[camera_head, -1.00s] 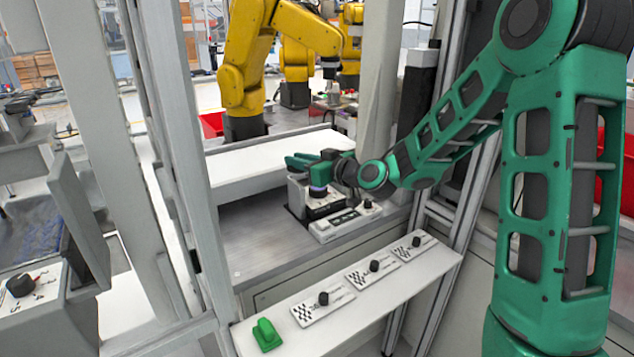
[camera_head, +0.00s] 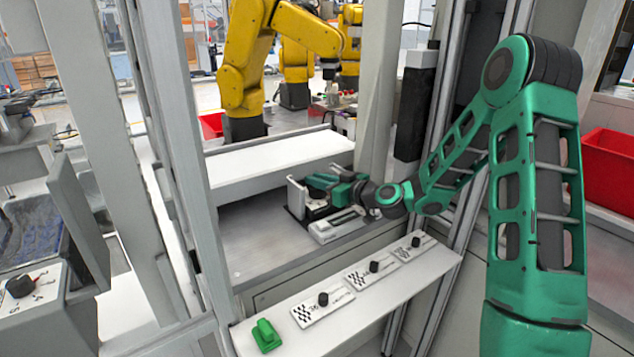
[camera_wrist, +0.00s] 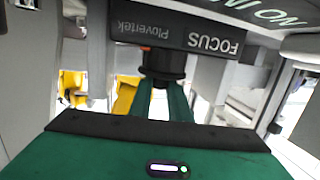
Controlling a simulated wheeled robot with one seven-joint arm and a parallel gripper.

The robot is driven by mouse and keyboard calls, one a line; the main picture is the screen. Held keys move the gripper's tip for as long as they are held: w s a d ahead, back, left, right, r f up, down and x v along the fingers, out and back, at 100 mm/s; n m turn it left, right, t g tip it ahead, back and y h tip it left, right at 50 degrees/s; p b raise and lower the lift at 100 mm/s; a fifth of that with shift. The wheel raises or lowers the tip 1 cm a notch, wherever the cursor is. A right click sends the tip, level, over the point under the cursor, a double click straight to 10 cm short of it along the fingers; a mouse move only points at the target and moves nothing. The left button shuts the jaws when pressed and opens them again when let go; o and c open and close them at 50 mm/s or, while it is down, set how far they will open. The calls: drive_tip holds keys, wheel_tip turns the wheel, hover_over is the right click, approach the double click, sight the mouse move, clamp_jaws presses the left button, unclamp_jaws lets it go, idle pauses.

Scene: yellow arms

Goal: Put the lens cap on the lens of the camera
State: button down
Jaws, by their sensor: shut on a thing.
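In the wrist view a dark grey camera body (camera_wrist: 180,27), lettered "FOCUS" and "Plovertek" upside down, fills the top middle. A black round part (camera_wrist: 164,62) sticks out below it. My gripper's two green fingers (camera_wrist: 165,95) reach that part and are shut on it. I cannot tell whether it is the lens, the lens cap on it, or both. In the head view my gripper (camera_head: 322,182) reaches left, low at the white device (camera_head: 297,198) on the grey bench, and hides much of the device. No separate lens cap shows clearly.
The white front shelf (camera_head: 352,302) holds panels with black knobs (camera_head: 374,266) and a green piece (camera_head: 266,335). A white raised ledge (camera_head: 280,163) lies behind the device. A grey post (camera_head: 380,95) stands beside my arm. The bench left of the device is clear.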

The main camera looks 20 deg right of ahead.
drive_tip(key=c, duration=1.7)
unclamp_jaws()
drive_tip(key=shift+f, duration=0.1)
drive_tip(key=shift+o, duration=0.2)
drive_tip(key=shift+d, duration=0.1)
